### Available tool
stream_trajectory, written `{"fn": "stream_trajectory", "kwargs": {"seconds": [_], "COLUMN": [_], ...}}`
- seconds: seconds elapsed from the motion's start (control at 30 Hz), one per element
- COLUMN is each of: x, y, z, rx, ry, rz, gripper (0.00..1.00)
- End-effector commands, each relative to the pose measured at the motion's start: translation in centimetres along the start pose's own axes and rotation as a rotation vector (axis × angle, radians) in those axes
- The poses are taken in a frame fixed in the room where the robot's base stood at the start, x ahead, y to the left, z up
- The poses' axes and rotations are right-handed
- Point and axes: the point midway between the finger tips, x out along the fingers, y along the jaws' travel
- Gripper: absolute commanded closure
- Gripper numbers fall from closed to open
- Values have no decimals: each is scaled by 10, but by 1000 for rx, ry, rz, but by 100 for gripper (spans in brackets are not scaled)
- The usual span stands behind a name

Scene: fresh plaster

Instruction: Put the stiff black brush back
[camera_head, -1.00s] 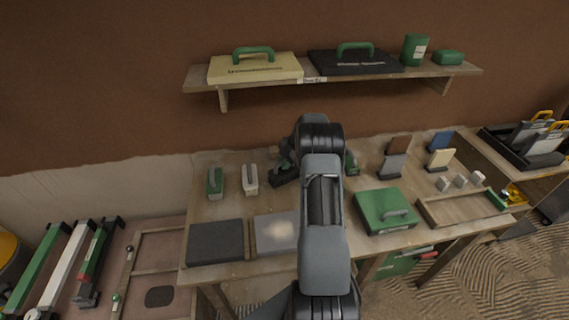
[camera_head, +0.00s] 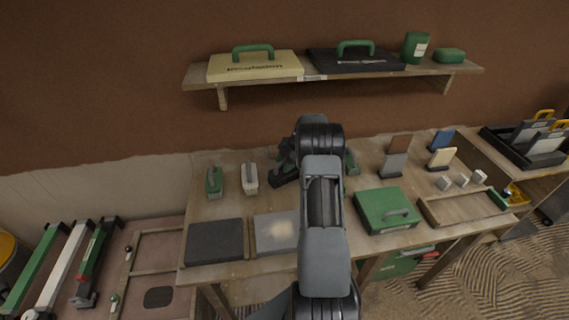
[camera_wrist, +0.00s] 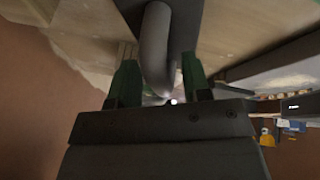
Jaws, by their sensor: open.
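In the wrist view, my gripper (camera_wrist: 158,72) is open, with its two green fingers on either side of a grey curved handle (camera_wrist: 156,40). The handle rises from a dark block (camera_wrist: 186,18); this looks like the stiff black brush, but its bristles are not visible. I cannot tell whether the fingers touch the handle. In the head view, my dark gripper (camera_head: 284,168) is low over the back of the workbench (camera_head: 222,209), and my arm hides much of what is there.
A green-backed tool (camera_head: 214,183) and a pale tool (camera_head: 250,178) stand left of my gripper. A dark pad (camera_head: 214,242) and a grey plate (camera_head: 272,233) lie in front. A green case (camera_head: 386,210) and a wooden tray (camera_head: 440,211) are right. A loaded shelf (camera_head: 330,76) hangs above.

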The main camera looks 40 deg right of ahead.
Motion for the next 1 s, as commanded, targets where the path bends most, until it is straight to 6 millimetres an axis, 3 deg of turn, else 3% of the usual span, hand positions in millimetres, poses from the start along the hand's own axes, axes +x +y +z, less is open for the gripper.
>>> {"fn": "stream_trajectory", "kwargs": {"seconds": [0.23,0.6,0.87,1.0], "x": [-19,-93,-123,-134], "y": [3,2,2,5], "z": [-4,-3,-4,-25], "rx": [-1,-1,1,54], "ry": [-2,-2,-2,-20], "rz": [3,4,1,-6], "gripper": [56,56,56,56]}}
